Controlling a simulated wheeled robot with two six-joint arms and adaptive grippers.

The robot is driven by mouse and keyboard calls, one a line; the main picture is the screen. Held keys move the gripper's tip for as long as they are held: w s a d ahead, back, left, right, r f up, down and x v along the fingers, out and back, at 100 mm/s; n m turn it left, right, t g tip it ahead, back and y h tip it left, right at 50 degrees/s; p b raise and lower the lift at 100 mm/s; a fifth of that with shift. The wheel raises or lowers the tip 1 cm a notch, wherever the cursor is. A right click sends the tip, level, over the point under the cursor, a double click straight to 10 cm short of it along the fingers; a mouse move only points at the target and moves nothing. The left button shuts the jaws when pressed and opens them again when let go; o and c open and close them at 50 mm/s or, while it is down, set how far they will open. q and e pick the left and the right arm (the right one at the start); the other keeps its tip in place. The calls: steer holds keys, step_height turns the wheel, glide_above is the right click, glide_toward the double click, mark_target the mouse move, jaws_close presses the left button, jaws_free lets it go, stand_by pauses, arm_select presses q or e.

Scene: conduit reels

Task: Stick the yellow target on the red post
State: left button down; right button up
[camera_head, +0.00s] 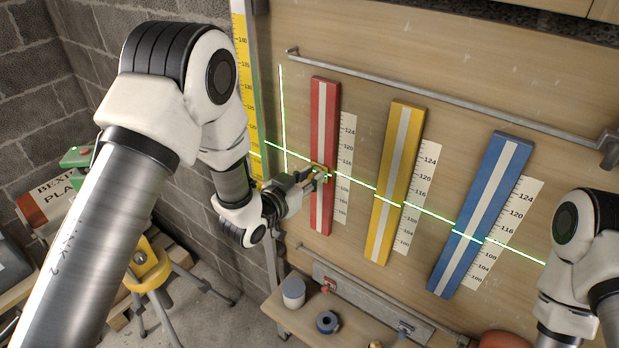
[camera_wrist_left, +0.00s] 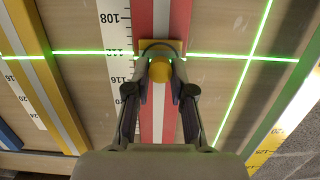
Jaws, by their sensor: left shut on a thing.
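The red post (camera_head: 321,209) with its white centre stripe stands upright on the wooden panel; it also shows in the left wrist view (camera_wrist_left: 187,25). My left gripper (camera_head: 315,178) is shut on the yellow target (camera_wrist_left: 160,46), a small plate with a round yellow knob (camera_wrist_left: 160,72) between the fingertips. The target lies in front of the red post, across its white stripe, at the height of the green laser line (camera_wrist_left: 215,56). I cannot tell whether it touches the post. My right gripper is not in view; only part of my right arm shows at the right edge.
A yellow post (camera_head: 384,219) and a blue post (camera_head: 462,248) stand to the right, with white scales beside the posts. A metal rail (camera_head: 430,90) runs above them. A low shelf below holds a white pot (camera_head: 293,293) and a dark ring (camera_head: 327,322). A yellow tripod (camera_head: 150,268) stands at left.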

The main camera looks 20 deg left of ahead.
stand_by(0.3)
arm_select(q)
steer(key=shift+c, duration=2.2)
jaws_free()
steer(key=f+b+v, duration=0.1)
steer(key=v, duration=0.8)
steer(key=shift+f+b, duration=0.2)
steer(key=shift+b, duration=0.1)
steer(key=shift+s+f, duration=0.1)
